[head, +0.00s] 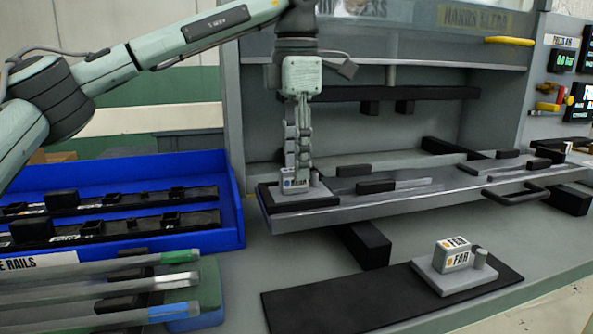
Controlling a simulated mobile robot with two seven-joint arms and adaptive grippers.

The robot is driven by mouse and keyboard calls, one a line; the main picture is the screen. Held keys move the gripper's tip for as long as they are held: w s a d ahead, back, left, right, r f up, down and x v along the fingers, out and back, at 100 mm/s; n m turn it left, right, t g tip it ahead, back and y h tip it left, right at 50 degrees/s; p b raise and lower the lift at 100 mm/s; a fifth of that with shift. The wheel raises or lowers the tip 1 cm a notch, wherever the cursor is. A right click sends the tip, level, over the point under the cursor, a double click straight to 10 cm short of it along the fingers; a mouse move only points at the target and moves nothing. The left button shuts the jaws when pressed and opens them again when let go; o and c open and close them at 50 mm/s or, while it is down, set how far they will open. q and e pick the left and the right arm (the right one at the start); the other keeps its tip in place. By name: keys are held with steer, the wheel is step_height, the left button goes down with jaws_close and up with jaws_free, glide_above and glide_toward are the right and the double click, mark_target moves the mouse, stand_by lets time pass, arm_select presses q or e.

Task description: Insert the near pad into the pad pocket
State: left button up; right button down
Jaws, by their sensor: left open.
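The near pad (318,194), a light grey plate with a small labelled block on top, sits at the left end of the long grey tray (420,200), over a black recessed area (268,198) that looks like the pad pocket. I cannot tell whether the pad is fully seated. My left gripper (298,178) points straight down at the pad's block, its fingers open around or just beside it and hiding part of it. The far pad (425,270), with a "FAR" block and a round post, rests on a black mat (330,303). My right gripper is out of view.
A blue bin (238,215) with black rails stands at the left. Several grey rails with coloured ends (180,257) lie front left. Dark strips and a black handle (515,195) are on the tray's right side. A machine frame with a yellow handle (509,41) rises behind.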

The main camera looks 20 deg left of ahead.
arm_select(q)
step_height(320, 180, up, 4)
steer(key=shift+r, duration=0.25)
step_height(320, 180, up, 5)
steer(key=shift+f+p, duration=0.1)
steer(key=shift+p, duration=0.8)
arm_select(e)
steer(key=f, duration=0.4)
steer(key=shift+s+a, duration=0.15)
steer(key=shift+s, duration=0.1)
